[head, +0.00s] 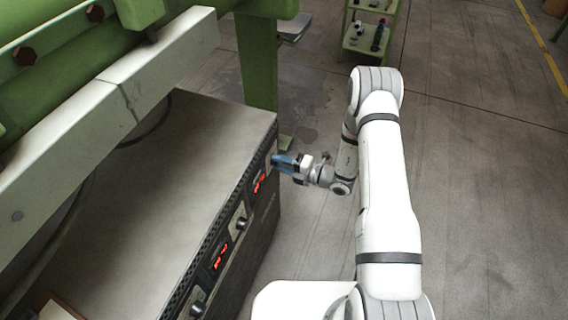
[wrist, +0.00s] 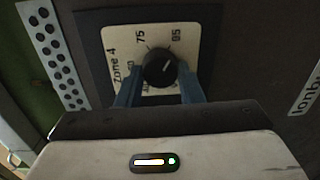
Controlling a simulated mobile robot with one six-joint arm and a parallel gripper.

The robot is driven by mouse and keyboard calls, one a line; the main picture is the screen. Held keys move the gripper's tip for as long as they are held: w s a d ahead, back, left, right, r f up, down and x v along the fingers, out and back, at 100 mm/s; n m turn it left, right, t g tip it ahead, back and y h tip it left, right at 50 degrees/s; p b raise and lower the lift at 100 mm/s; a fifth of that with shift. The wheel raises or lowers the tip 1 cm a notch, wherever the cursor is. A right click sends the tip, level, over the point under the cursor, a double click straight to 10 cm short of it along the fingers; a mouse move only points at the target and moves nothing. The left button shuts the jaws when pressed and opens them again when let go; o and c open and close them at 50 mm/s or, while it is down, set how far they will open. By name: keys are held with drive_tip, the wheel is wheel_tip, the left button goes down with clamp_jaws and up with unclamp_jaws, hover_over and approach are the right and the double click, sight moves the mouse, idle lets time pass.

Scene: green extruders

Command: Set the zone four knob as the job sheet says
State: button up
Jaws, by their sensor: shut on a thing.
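The zone four knob (wrist: 160,68) is a round black dial with a light pointer line, in the middle of the wrist view. It sits on a cream plate (wrist: 106,50) marked "Zone 4", with scale numbers around it, among them 75. The pointer aims to the upper right. My gripper (wrist: 160,88) has its blue fingers on both sides of the knob and is shut on it. In the head view my gripper (head: 277,160) reaches the far end of the cabinet front and hides that knob. No job sheet can be read in these frames.
The grey cabinet (head: 150,180) carries red displays (head: 220,257) and other knobs (head: 241,223) along its front, nearer to me. A green machine frame (head: 257,60) stands behind it. A green shelf trolley (head: 366,38) stands at the back. The floor at right is clear.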

idle(0.3)
drive_tip(key=o, duration=1)
drive_tip(key=shift+c, duration=0.2)
drive_tip(key=shift+d, duration=0.15)
drive_tip(key=v, duration=0.7)
drive_tip(key=shift+s+d, duration=0.2)
drive_tip(key=shift+d, duration=0.05)
drive_tip(key=shift+r, duration=0.1)
